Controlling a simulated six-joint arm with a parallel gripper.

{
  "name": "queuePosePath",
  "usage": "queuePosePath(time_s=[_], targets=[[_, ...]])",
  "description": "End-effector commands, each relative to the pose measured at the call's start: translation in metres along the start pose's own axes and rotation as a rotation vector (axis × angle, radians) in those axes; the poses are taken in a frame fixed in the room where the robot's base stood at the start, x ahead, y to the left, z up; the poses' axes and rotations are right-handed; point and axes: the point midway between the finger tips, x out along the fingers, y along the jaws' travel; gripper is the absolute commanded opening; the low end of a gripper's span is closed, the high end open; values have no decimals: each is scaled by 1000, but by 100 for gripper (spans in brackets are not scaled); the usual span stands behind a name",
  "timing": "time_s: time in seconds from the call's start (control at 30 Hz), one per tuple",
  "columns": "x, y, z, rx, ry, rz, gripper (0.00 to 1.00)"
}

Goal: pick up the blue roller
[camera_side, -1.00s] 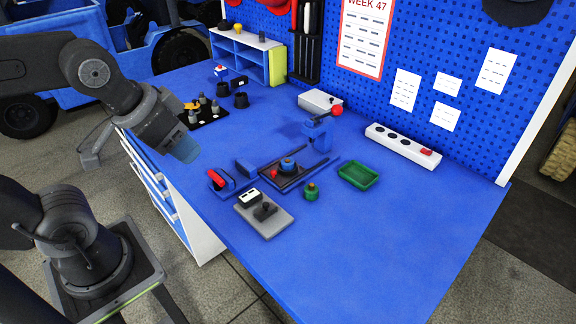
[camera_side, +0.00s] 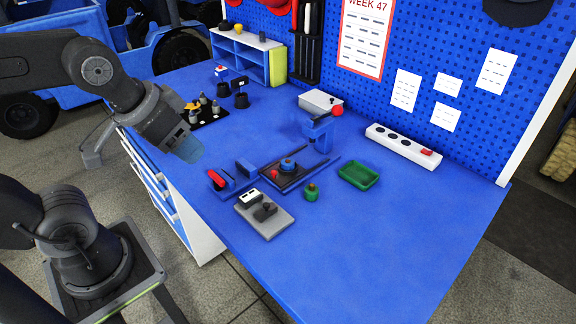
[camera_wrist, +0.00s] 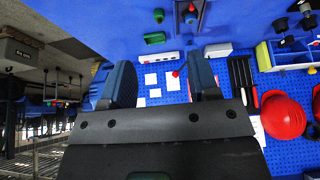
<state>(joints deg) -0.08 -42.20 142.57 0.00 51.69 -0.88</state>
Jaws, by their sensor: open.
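A round blue piece with a dark top, apparently the blue roller (camera_side: 288,164), sits on a dark tray (camera_side: 291,181) near the middle of the bench. A small red knob is beside it on that tray. My gripper (camera_side: 188,148) is at the left, raised in the air, well apart from the roller. Its blue fingers also show in the wrist view (camera_wrist: 163,82), spread apart with nothing between them.
A blue press with a red knob (camera_side: 319,132) stands just behind the tray. A green bin (camera_side: 359,175) and a green knobbed piece (camera_side: 311,191) are to its right. A grey plate (camera_side: 264,222) with a switch is in front. The bench's front right is clear.

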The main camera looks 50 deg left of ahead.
Motion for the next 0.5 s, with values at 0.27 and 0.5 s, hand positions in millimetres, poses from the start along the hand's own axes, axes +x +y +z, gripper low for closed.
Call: queuePosePath(time_s=[0.27,0.5], targets=[[16,-9,-68,-312,-105,-32,55],[65,-26,-142,-697,-213,-103,55]])
